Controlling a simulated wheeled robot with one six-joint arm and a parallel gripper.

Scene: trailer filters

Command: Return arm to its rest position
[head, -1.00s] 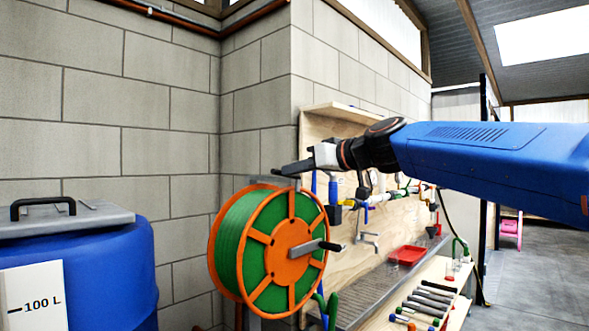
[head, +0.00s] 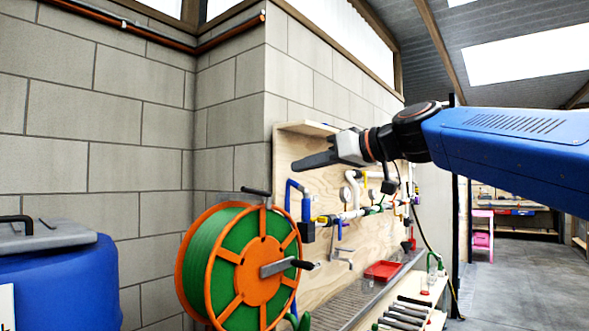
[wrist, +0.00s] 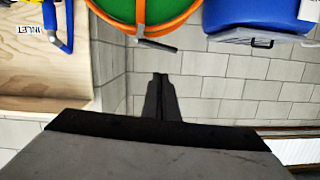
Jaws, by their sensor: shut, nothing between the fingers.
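My gripper (head: 316,161) is at the end of my blue arm in the head view, pointing left in front of the wooden board. Its dark fingers are together and hold nothing. In the wrist view my gripper (wrist: 160,82) shows as two dark fingers side by side, with the block wall beyond. My blue arm reaches in from the right edge of the head view, roughly level.
An orange and green hose reel (head: 258,270) stands below my gripper. A blue barrel (head: 62,285) is at the left. A wooden board (head: 290,150) carries pipes and valves. A red tray (head: 382,271) and several tools lie below it. Open floor (head: 515,280) is at the right.

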